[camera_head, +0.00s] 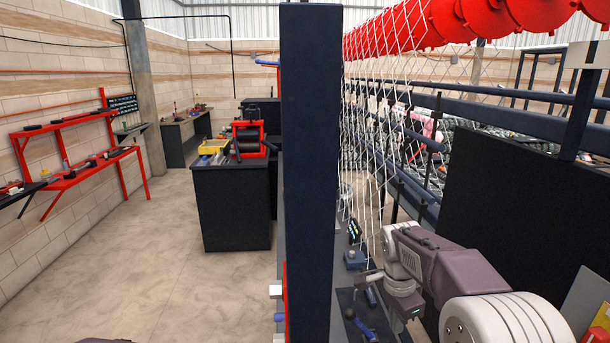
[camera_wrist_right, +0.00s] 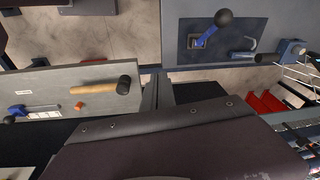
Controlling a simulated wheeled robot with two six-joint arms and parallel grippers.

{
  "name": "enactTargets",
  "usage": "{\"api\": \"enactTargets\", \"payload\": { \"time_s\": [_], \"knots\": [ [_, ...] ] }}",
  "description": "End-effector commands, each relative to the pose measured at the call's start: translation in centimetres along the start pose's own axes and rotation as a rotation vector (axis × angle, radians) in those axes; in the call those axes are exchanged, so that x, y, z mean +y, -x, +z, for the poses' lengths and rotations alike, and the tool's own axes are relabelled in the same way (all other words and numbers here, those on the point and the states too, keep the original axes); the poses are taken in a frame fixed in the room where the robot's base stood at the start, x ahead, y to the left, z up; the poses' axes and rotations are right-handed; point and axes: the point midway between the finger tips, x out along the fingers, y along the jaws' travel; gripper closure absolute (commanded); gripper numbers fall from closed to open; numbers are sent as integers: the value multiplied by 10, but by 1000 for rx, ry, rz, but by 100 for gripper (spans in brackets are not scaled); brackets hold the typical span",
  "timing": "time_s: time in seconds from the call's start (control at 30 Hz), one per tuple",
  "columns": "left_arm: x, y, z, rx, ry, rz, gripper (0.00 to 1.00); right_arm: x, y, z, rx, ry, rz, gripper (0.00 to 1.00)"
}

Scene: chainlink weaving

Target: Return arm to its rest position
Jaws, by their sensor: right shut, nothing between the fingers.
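My right arm (camera_head: 450,270) comes in from the lower right of the head view, with a purple-grey link and pale joints. It reaches toward the middle, beside the dark post. My right gripper (camera_head: 368,282) is small in that view, shut and empty, above the machine's dark lower surface. My left gripper is not in view.
A dark post (camera_head: 311,170) stands left of my right arm. Chainlink mesh (camera_head: 365,150) hangs behind it under a red spiral roller (camera_head: 430,25). The wrist view shows a black-knobbed blue lever (camera_wrist_right: 212,30) and a wooden-handled mallet (camera_wrist_right: 100,88). Open floor (camera_head: 130,265) lies left.

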Motion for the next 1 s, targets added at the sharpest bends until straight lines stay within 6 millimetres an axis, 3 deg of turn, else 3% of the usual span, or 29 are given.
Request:
{"api": "enactTargets", "payload": {
  "time_s": [0.07, 0.17, 0.47, 0.67, 0.8, 0.87, 1.0],
  "knots": [
    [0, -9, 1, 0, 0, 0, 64, 2, 4, 0, 7, -4, -27, 100],
    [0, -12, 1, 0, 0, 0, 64, 22, -1, 7, -7, -2, 2, 100],
    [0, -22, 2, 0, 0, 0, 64, 80, -38, 39, -70, 161, 37, 100],
    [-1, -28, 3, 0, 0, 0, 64, 136, -80, 74, -133, 502, 16, 100],
    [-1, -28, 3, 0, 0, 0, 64, 179, -108, 97, -161, 876, -35, 100],
    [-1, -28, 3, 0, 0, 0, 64, 186, -116, 102, -156, 1021, -63, 100],
    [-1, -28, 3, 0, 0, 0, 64, 172, -118, 99, -101, 1224, -126, 100]
  ]
}}
